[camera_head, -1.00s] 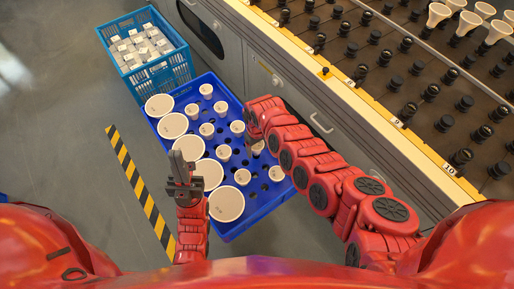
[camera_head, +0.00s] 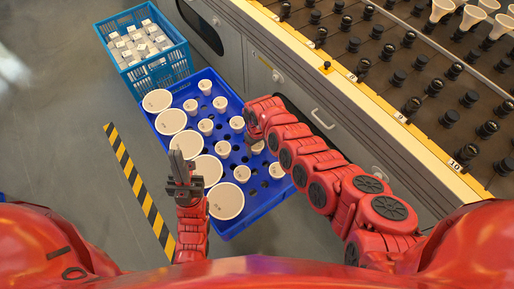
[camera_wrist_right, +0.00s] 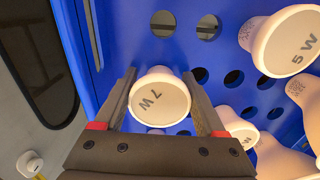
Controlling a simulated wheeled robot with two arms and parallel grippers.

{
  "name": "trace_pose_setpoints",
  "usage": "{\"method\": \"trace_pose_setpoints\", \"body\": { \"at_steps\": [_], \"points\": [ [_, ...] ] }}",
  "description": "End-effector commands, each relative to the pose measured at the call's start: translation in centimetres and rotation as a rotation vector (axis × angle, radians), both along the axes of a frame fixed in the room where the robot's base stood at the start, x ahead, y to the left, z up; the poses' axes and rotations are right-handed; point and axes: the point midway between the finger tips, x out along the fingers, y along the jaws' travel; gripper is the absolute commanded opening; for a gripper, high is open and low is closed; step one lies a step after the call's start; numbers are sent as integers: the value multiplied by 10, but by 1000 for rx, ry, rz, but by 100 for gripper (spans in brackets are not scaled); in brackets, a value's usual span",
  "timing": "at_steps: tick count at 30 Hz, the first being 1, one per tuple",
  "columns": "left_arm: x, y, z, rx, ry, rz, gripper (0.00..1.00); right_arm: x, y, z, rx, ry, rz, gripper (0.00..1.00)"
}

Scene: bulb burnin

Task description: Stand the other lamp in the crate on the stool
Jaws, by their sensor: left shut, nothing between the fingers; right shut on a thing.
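The blue crate (camera_head: 232,229) is a low tray with holes that holds pale lamps. My right gripper (camera_head: 254,142) is over its right side, partly hidden by my arm in the head view. In the right wrist view my right gripper (camera_wrist_right: 160,103) is shut on a white lamp marked 7 W (camera_wrist_right: 160,92), with a finger on each side. I cannot tell whether this lamp is clear of its hole. My left gripper (camera_head: 177,161) is shut and empty, in front of the large lamps. I cannot make out a stool.
A taller blue crate (camera_head: 182,72) with white boxes stands behind the tray. A bench (camera_head: 405,133) with rows of black sockets and several lamps is at right. Neighbouring lamps, one marked 5 W (camera_wrist_right: 290,42), are close to the held lamp. Striped tape (camera_head: 138,187) marks open floor at left.

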Motion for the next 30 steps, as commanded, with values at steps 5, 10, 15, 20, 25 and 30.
{"method": "trace_pose_setpoints", "body": {
  "at_steps": [5,10,15,20,25,30],
  "points": [
    [0,0,-4,0,0,0,0,0,0,-5,0,0,0,76],
    [0,0,-4,0,0,0,0,0,0,-4,1,1,0,100],
    [0,0,-4,0,0,0,0,0,0,-4,-1,1,0,100],
    [0,0,2,0,0,0,0,-1,0,5,1,3,1,100],
    [0,0,15,0,0,0,0,1,1,36,3,-1,-2,100],
    [0,0,22,0,0,0,0,1,2,69,5,-4,-1,100]
  ]
}}
